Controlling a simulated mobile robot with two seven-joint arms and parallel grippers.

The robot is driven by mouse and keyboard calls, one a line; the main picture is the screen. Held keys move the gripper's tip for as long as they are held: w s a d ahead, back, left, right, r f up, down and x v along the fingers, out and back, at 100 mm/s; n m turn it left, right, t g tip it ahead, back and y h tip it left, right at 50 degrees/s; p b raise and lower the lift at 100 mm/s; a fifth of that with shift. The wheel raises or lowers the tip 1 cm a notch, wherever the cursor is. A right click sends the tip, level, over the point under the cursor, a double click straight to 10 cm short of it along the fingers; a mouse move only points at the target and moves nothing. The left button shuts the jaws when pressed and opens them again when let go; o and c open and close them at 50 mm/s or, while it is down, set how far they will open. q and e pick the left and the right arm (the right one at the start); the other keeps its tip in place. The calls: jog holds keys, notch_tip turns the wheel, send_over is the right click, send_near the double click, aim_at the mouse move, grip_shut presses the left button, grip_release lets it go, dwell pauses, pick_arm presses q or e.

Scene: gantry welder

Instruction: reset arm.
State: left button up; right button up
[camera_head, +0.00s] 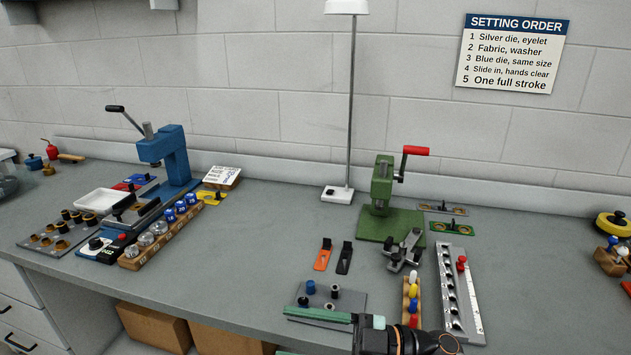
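My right gripper (282,332) reaches in from the bottom edge and points left. Its dark wrist shows at the bottom, right of centre. One green finger lies across the near edge of a small grey plate in the picture; a sliver of the other shows at the bottom edge. The fingers look apart, with nothing seen between them. My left gripper is not in view. The blue press (174,158) at the left has a lever with a black handle (115,109), raised and pointing up left. The green press (381,188) has a red-handled crank (416,151) pointing right.
A grey plate (350,300) with small dies and a wooden rack (407,318) of coloured knobs stand close to the gripper. A long metal rail (449,285) lies to their right. A lamp base (337,194) stands behind.

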jog(key=w+d+f+m+t+h, duration=0.3)
jog(key=d+f+m+t+h, duration=0.9)
jog(key=m+t, duration=0.45)
jog(key=s+d+f+m+g+h, duration=0.2)
jog(key=s+d+f+g+h, duration=0.1)
jog(key=s+f, duration=0.5)
jog(key=s+d+f+m+g+h+p, duration=0.1)
jog(key=s+d+f+g, duration=0.3)
jog(key=s+f, duration=0.4)
notch_tip(320, 180, down, 4)
jog(key=shift+r+m+g+h, duration=0.25)
jog(key=shift+m+g+h, duration=0.35)
jog(key=shift+h, duration=0.3)
